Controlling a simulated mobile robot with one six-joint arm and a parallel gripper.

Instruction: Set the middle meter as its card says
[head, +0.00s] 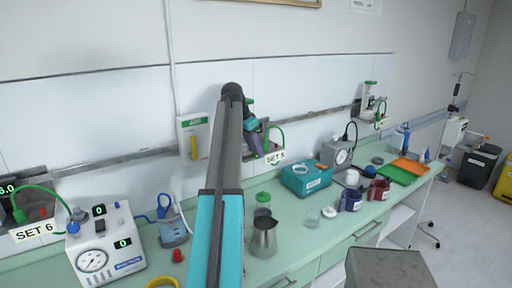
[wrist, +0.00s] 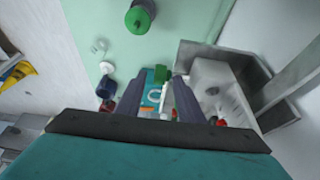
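The middle meter (head: 249,104) is on the wall rail, largely hidden behind my arm in the head view. Its card (head: 275,157) reads "SET 5", and a green hose arches beside it. My gripper (head: 258,152) is in front of this meter. In the wrist view, the fingers of my gripper (wrist: 161,100) are spread apart. A green knob-like part (wrist: 162,75) shows between them; I cannot tell whether they touch it. A pale bracket-like body (wrist: 212,82) is at the right of the fingers. The meter's reading is not visible.
The left meter's card (head: 34,230) reads "SET 6". The right meter (head: 368,102) is farther along the rail.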

